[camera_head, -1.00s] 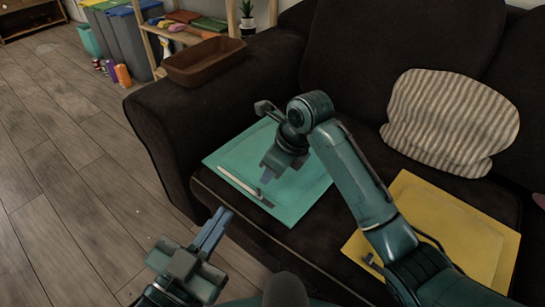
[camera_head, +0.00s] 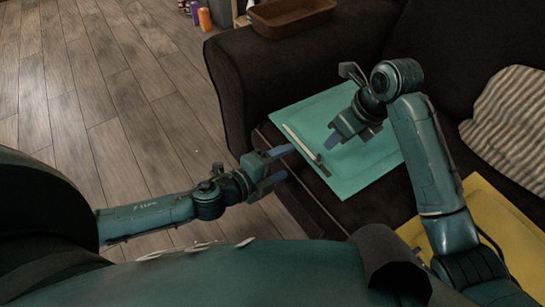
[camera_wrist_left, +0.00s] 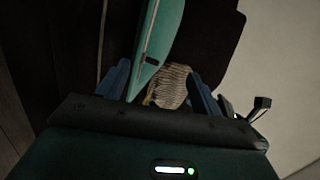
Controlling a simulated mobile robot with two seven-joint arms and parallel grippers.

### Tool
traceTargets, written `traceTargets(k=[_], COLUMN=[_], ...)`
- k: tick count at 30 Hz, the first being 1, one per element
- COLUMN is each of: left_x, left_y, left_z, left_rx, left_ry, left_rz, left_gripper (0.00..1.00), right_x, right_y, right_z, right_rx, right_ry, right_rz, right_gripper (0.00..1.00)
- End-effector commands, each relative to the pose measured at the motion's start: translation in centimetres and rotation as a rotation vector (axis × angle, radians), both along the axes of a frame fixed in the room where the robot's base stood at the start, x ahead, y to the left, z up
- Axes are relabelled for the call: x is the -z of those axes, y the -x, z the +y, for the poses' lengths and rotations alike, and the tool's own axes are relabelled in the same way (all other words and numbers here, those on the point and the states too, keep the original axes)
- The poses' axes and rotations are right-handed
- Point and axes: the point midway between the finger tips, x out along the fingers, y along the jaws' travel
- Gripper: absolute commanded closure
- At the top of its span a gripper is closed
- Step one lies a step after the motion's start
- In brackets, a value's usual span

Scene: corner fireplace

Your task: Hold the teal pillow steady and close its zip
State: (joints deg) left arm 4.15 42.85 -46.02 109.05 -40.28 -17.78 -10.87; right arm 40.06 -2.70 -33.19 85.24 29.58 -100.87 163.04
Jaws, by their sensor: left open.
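The teal pillow (camera_head: 365,172) lies flat on the dark sofa seat. A pale zip strip (camera_head: 300,143) runs along its left edge, with a dark zip pull (camera_head: 318,158) near the strip's lower end. My left gripper (camera_head: 286,163) is open and empty just left of the pillow's zip edge. In the left wrist view the pillow (camera_wrist_left: 166,32) shows edge-on, beyond and between the open fingers of my left gripper (camera_wrist_left: 160,86). My right gripper (camera_head: 331,143) is over the pillow, with a blue fingertip pointing down close to the zip pull. Whether its jaws are shut is hidden.
A yellow pillow (camera_head: 510,235) lies to the right, partly behind my right arm. A striped cushion (camera_head: 515,120) leans at the sofa's back. A brown tray (camera_head: 290,14) sits on the sofa's armrest (camera_head: 235,85). The wooden floor at left is clear.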

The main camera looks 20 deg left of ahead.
Motion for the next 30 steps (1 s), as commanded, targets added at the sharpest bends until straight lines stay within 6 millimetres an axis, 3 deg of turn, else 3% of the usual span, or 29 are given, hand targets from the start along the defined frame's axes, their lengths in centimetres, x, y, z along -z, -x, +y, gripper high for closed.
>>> traceTargets(k=[3, 8, 24, 30], left_x=[0.6, 1.1, 3.7, 4.4], left_y=[-1.2, -2.3, -10.6, -12.3], left_z=[1.9, 2.3, -2.0, -2.9], left_rx=[-0.014, -0.022, -0.020, -0.020], left_ry=[-0.104, -0.140, -0.136, -0.134], left_rz=[-0.034, -0.047, -0.045, -0.044], left_gripper=[0.34, 0.34, 0.34, 0.34], right_x=[0.0, 0.0, 0.0, 0.0], right_y=[0.0, 0.0, 0.0, 0.0], right_z=[0.0, 0.0, 0.0, 0.0], right_rx=[0.000, 0.000, 0.000, 0.000], right_ry=[0.000, 0.000, 0.000, 0.000], right_rz=[0.000, 0.000, 0.000, 0.000], right_gripper=[0.64, 0.64, 0.64, 0.64])
